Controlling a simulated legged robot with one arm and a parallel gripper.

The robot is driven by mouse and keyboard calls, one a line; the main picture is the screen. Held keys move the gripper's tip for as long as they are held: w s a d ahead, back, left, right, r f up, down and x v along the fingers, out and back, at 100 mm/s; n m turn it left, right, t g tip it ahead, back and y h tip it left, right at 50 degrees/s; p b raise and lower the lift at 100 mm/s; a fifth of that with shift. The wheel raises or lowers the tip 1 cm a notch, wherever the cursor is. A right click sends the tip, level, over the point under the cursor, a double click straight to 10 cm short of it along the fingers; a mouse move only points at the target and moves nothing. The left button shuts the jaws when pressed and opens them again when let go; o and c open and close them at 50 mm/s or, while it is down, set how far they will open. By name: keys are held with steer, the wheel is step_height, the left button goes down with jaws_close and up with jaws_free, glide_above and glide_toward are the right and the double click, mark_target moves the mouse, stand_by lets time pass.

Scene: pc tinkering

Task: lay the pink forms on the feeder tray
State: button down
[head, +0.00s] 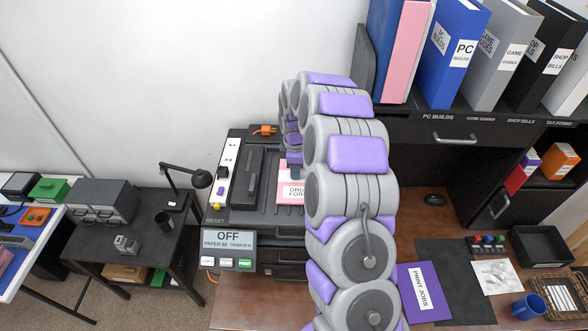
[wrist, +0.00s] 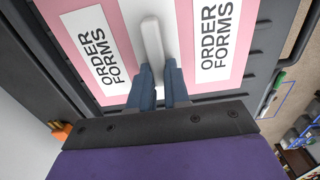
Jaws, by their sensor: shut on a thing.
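The pink forms (wrist: 115,20) carry white "ORDER FORMS" labels and have a white raised bar (wrist: 152,40) along the middle. My gripper (wrist: 160,78) is shut on this bar, one blue finger on each side. The forms are over the dark ribbed feeder tray (wrist: 210,88); I cannot tell whether they touch it. In the head view the forms (head: 290,195) show at the printer's top, partly hidden by my arm. The dark tray surface (head: 265,218) shows to their left.
The printer's panel (head: 228,238) reads "OFF". A purple "PRINT JOBS" folder (head: 422,293) lies on the wooden desk. Binders (head: 450,50) stand on the shelf at upper right. A desk lamp (head: 200,179) stands at left.

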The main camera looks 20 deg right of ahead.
steer(key=shift+a+f, duration=0.3)
steer(key=shift+a, duration=0.05)
steer(key=c, duration=1.4)
jaws_free()
steer(key=o, duration=0.4)
steer(key=shift+d, duration=0.2)
step_height(320, 180, up, 17)
steer(key=shift+w+r+b, duration=0.1)
steer(key=shift+b, duration=0.65)
